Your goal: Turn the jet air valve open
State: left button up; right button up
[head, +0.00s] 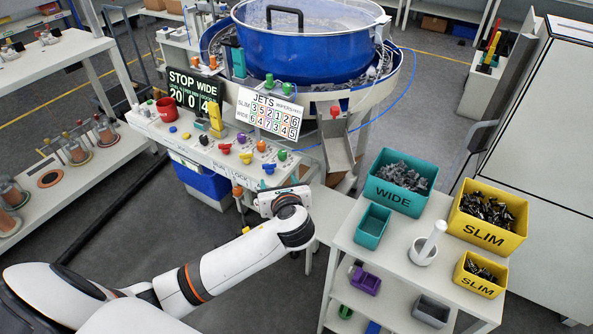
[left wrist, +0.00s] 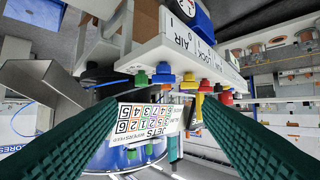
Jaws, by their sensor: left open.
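The control panel (head: 190,135) stands in front of the blue bowl. In the left wrist view, which is turned upside down, a white panel edge (left wrist: 150,52) carries an AIR label (left wrist: 184,42) with 0 and 1 marks. A blue part (left wrist: 203,20) and a round gauge (left wrist: 184,5) sit by that label, cut by the top edge. I cannot tell which part is the valve handle or how it is turned. My left gripper (left wrist: 155,105) is open and empty, its green fingers apart and short of the panel. In the head view its hand (head: 272,203) is by the panel's front right corner.
Coloured knobs (head: 245,157) line the panel top, with a JETS sign (head: 268,114) and a STOP WIDE display (head: 194,90) behind. A metal chute (head: 336,148) is right of the panel. A cart (head: 375,262) with WIDE (head: 400,197) and SLIM (head: 482,235) bins stands right.

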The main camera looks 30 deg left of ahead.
pick_arm(q)
send_near(269, 165)
jog(key=w+a, duration=0.1)
jog(key=a, duration=0.1)
jog(key=x, duration=0.4)
jog(key=d+x, duration=0.1)
jog(key=x, duration=0.1)
jog(key=shift+w+a+f, duration=0.2)
jog(key=shift+w+f, duration=0.15)
jog(key=shift+f, duration=0.05)
pick_arm(e)
jog(key=shift+w+a, duration=0.1)
jog(key=shift+a, duration=0.45)
